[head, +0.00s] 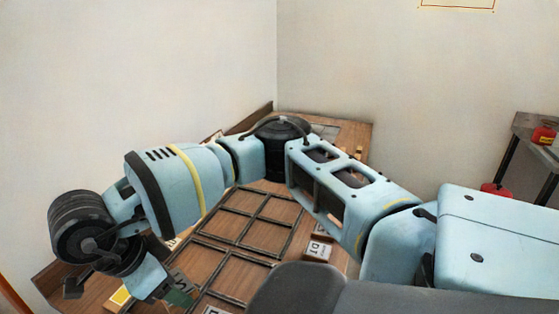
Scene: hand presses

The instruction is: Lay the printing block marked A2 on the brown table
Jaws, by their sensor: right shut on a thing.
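The brown table (262,257) fills the lower middle of the view, with dark raised frames dividing its top into square cells. My right arm reaches in from the right across the table, and its gripper (172,290) is at the lower left, low over the table's front left part. It is shut on a small dark thing (182,297), mostly hidden by the gripper; I cannot read a clear A2 on it. A block (318,249) marked D1 lies on the table right of the frames. My left gripper is out of view.
A pale block (216,311) shows partly at the bottom edge. A yellow piece (120,295) lies at the table's left. A dark side table (530,128) with a red item (544,134) stands far right. Walls close off the back and left.

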